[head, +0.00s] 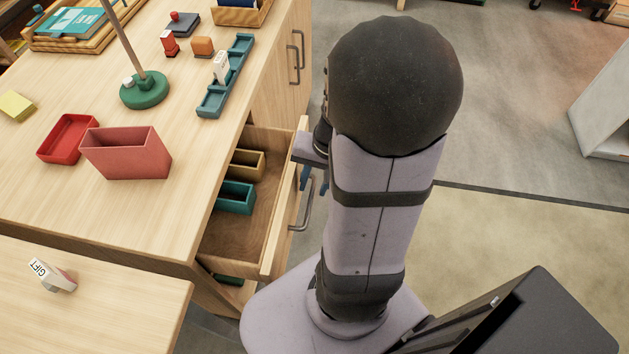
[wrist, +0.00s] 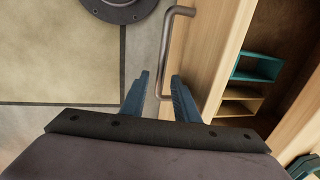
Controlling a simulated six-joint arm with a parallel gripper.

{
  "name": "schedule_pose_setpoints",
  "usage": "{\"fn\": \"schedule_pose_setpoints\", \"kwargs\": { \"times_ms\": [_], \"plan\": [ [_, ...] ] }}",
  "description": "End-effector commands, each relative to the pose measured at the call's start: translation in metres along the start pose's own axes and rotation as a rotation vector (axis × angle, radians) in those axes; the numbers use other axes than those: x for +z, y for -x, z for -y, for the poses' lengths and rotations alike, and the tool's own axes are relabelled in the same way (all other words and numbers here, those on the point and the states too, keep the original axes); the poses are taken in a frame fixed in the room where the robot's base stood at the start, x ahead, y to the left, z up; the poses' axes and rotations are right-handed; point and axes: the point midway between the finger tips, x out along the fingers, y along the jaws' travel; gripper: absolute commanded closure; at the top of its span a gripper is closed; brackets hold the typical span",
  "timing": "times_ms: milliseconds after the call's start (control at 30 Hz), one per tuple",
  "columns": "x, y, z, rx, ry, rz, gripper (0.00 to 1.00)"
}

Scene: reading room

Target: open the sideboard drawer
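The sideboard drawer (head: 285,215) stands pulled out from the pale wooden sideboard (head: 130,215), its inside showing. Its metal bar handle (head: 307,207) is on the front; it also shows in the wrist view (wrist: 165,55). My gripper (head: 314,178) is at the far end of the handle, partly hidden by my arm in the head view. In the wrist view its two blue fingers (wrist: 159,95) are apart, one each side of the handle bar's end, with gaps visible. Whether they touch it elsewhere is hidden.
Inside the drawer are a teal bin (head: 236,198) and a tan bin (head: 247,163). The top holds a pink bin (head: 127,155), red tray (head: 68,138), green lamp base (head: 145,90) and teal rack (head: 226,78). Floor (head: 530,240) to the right is largely open.

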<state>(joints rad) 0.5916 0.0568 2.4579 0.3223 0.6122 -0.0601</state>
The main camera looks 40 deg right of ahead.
Motion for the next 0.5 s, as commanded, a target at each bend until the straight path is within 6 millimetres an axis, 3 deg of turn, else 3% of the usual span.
{"fn": "schedule_pose_setpoints", "kwargs": {
  "times_ms": [167,500],
  "plan": [
    [-0.001,0.013,0.0,-0.001,0.0,-0.003,0.72],
    [-0.001,0.058,0.0,-0.001,-0.001,-0.005,0.72]
  ]
}}
